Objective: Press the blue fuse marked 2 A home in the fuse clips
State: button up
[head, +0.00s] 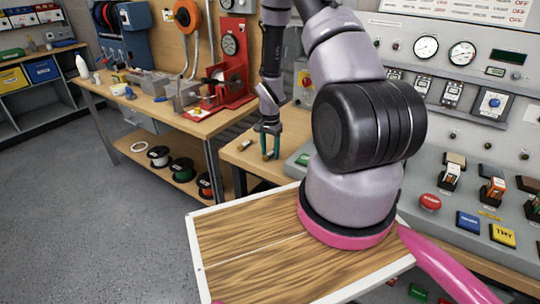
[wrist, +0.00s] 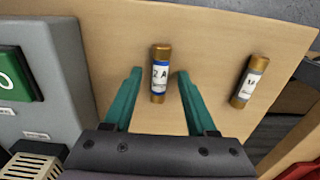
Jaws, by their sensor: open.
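The blue fuse marked 2 A (wrist: 160,75) has brass-coloured end caps and a blue and white label. In the wrist view it lies on the wooden bench top (wrist: 105,30), between the two teal fingers of my gripper (wrist: 159,74). The fingers are open, with a gap on each side of the fuse. In the head view my gripper (head: 268,141) points down at the bench beside the control panel; the fuse is too small there to make out surely. I cannot pick out the fuse clips in either view.
A second fuse with a grey label (wrist: 249,82) lies to the right of my gripper. A grey box with a green button (wrist: 18,75) stands close on the left. In the head view a red press (head: 230,75) stands on the workbench behind.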

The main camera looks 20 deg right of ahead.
grip_shut()
jog(key=shift+r, duration=0.2)
dwell(0.4)
